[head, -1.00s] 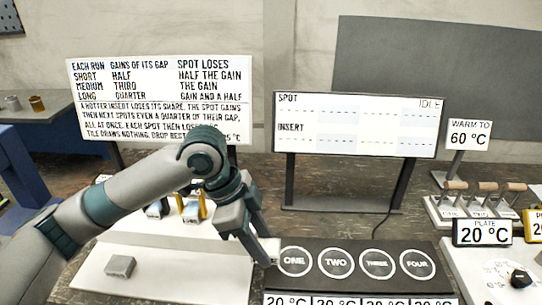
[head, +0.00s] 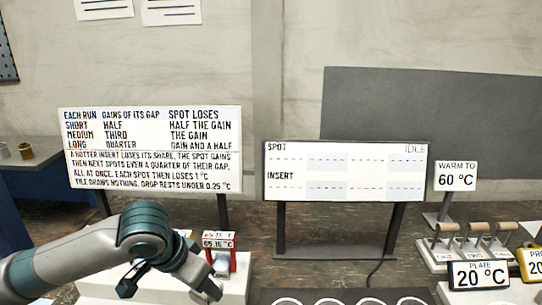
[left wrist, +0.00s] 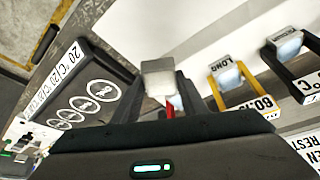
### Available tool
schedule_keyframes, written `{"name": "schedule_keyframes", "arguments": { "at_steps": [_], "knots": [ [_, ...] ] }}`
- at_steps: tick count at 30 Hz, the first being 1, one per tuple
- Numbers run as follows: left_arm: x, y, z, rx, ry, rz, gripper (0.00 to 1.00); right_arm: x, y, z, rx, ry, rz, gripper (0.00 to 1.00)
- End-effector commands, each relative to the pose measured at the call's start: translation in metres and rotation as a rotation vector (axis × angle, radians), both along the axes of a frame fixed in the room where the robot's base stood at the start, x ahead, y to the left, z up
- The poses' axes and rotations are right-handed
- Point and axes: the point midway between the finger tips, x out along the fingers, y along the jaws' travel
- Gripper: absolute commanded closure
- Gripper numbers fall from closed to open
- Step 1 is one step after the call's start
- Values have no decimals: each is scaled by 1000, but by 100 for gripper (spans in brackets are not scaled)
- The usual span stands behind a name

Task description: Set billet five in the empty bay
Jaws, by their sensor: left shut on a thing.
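My left gripper (left wrist: 158,95) is shut on a plain grey block (left wrist: 158,78), which shows between its fingers in the left wrist view. I can read no number on the block. In the head view my left wrist is low in the picture, and the fingertips are hard to make out. A red holder (head: 222,243) labelled 65.15 °C stands just right of it. A yellow holder (left wrist: 215,90) with a block marked LONG and a black holder (left wrist: 283,65) with another block show in the left wrist view. I cannot tell which bay is empty. My right gripper is not in view.
A dark plate (left wrist: 75,80) with numbered circles lies beside the holders. A display (head: 345,171) reading IDLE and a rules board (head: 150,150) stand behind. Several wooden-handled tools (head: 470,240) and a 20 °C plate sign (head: 478,275) are at right.

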Motion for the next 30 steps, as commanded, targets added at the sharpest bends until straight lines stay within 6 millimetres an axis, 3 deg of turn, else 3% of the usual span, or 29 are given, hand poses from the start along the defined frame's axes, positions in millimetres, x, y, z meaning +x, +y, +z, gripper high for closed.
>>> {"name": "schedule_keyframes", "arguments": {
  "at_steps": [6, 12, 30],
  "knots": [
    [8, 33, 3, 0, -5, 303, 100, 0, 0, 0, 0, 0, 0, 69],
    [12, 52, 4, -1, -3, 485, 100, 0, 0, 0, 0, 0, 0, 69],
    [13, 58, 3, -2, -1, 547, 100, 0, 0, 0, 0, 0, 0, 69]
  ]
}}
